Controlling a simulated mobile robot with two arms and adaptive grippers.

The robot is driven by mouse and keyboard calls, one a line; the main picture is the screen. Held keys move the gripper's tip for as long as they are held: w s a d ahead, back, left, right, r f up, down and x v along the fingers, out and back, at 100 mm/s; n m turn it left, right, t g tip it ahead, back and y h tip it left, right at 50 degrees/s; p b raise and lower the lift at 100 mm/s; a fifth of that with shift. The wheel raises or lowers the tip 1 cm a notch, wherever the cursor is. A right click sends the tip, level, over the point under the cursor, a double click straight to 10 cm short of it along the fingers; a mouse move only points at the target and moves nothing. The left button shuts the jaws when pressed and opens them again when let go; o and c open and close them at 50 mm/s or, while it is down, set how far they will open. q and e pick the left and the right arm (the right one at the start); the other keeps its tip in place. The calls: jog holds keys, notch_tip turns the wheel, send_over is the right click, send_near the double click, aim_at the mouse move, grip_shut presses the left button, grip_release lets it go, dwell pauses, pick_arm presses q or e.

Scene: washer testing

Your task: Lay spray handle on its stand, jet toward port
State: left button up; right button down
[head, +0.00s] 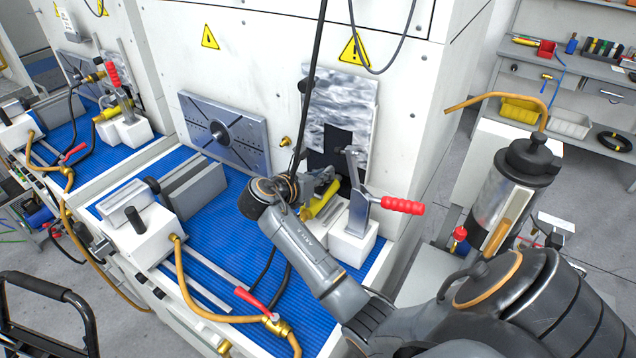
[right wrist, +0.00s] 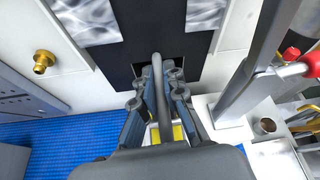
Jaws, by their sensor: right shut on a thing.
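The yellow spray handle (head: 321,200) is low between the fingers of my right gripper (head: 322,180), which is shut on it. In the right wrist view the gripper (right wrist: 155,95) has a grey bar between its fingers, with a yellow part (right wrist: 178,134) below. The handle is just above or at the white stand blocks (head: 350,242); whether it touches them is hidden. A dark panel with an opening (right wrist: 205,55), likely the port, is behind the fingers; the panel also shows in the head view (head: 338,143). I cannot tell the jet's direction. My left gripper is out of view.
A metal lever with a red grip (head: 403,205) rises close on the right of the gripper. A brass fitting (head: 285,141) sticks out of the wall. A slotted metal plate (head: 225,133) and white vise (head: 143,225) are left, with blue mat (head: 215,215) between.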

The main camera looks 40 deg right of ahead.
jog(key=shift+w+d+f+b, duration=0.2)
jog(key=shift+d+f+b, duration=0.05)
jog(key=shift+d+b, duration=0.35)
jog(key=shift+f, duration=1.25)
jog(key=c, duration=1.3)
grip_release()
jog(key=shift+c, duration=0.2)
jog(key=shift+f, duration=0.1)
jog(key=v, duration=1.2)
